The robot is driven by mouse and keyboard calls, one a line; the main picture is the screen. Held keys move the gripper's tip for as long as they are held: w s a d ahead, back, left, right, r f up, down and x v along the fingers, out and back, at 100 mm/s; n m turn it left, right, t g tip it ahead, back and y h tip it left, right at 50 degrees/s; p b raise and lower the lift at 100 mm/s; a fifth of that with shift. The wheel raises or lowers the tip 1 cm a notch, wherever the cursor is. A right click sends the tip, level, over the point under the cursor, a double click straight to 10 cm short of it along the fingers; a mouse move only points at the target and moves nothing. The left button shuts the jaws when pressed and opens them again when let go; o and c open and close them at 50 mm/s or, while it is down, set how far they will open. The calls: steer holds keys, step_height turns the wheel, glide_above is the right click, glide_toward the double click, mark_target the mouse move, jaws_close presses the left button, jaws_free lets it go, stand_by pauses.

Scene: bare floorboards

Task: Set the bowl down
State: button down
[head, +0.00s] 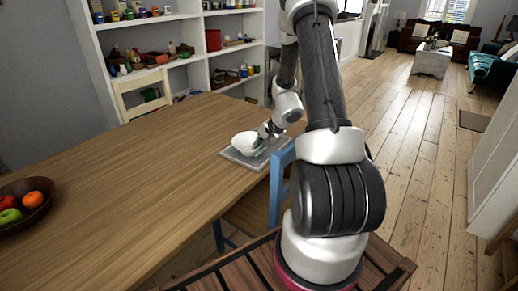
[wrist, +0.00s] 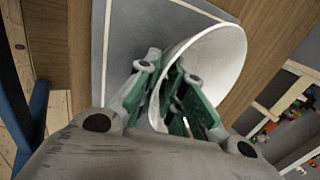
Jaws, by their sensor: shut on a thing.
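A white bowl (head: 246,143) is at the far right end of the wooden table, over a grey tray (head: 231,155). In the wrist view the bowl (wrist: 221,55) is tilted in the picture, and the green fingers of my gripper (wrist: 170,95) are shut on its wall, one on each side. The gripper (head: 263,138) also shows in the head view at the bowl's right side. The grey tray (wrist: 125,35) lies behind the bowl in the wrist view. I cannot tell whether the bowl's base touches the tray.
The wooden table (head: 140,170) is mostly bare. A dark bowl (head: 42,210) of fruit stands at its left. A blue chair (head: 279,185) stands close by the table's right edge, near the tray. A pale chair (head: 143,95) and white shelves (head: 190,50) are behind the table.

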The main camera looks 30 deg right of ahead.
steer(key=c, duration=1.5)
jaws_free()
steer(key=shift+c, duration=0.2)
steer(key=v, duration=1.2)
steer(key=s+a+r+n+g, duration=0.1)
steer(key=s+a+r+n, duration=0.3)
steer(key=r, duration=0.3)
steer(key=s+a+r+n, duration=0.3)
steer(key=a+r, duration=0.4)
steer(key=s+r+n+h, duration=0.1)
steer(key=s+r+n, duration=0.2)
steer(key=s, duration=0.5)
steer(key=s+a+r+n+h, duration=0.1)
steer(key=s+r+n, duration=0.2)
steer(key=s+r, duration=0.2)
steer(key=s, duration=0.3)
steer(key=shift+s+a+n+g, duration=0.3)
steer(key=shift+s, duration=0.05)
